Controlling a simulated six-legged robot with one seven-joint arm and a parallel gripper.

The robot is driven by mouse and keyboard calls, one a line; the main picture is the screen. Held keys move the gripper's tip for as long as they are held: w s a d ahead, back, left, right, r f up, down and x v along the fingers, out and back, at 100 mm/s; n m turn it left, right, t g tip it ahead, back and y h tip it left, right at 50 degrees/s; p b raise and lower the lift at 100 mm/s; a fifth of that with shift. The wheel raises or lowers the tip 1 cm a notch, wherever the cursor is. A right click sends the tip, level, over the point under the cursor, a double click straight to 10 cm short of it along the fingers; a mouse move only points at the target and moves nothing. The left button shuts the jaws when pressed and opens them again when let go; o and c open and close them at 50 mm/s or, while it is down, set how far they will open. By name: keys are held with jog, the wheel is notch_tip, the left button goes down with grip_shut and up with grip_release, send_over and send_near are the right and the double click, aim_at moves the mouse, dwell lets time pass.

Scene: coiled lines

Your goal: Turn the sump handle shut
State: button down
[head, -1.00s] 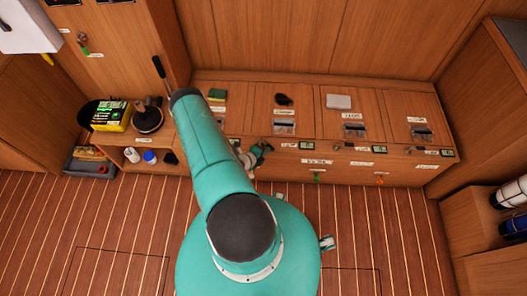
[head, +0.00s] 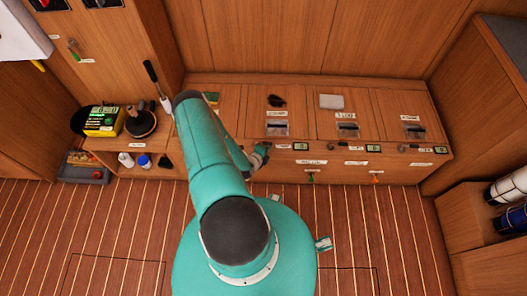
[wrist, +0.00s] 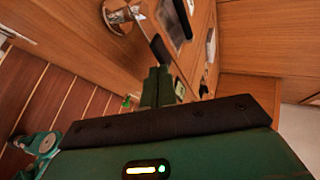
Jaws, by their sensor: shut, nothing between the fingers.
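A small green handle (head: 310,178) hangs on the front of the low wooden bench, below a white label. An orange handle (head: 376,179) hangs further right on the same front. The labels are too small to read, so I cannot tell which handle is the sump's. My gripper (head: 264,150) is at the bench's upper front edge, left of and above the green handle, apart from it and partly behind my arm. In the wrist view my gripper's fingers (wrist: 160,82) are shut and empty. A small green handle (wrist: 126,102) shows just left of them, close to the bench front.
The bench top has lids with latches, a dark item (head: 276,101) and a pale block (head: 331,101). A yellow-black box (head: 103,121) and a winch-like drum (head: 141,122) stand at left. The plank floor is clear.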

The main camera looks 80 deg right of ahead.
jog(key=shift+s+d, duration=0.25)
jog(key=shift+d, duration=0.2)
jog(key=shift+w, duration=0.1)
dwell(0.5)
jog(key=shift+w+a, duration=0.25)
jog(key=shift+w, duration=0.45)
jog(key=shift+a, duration=0.15)
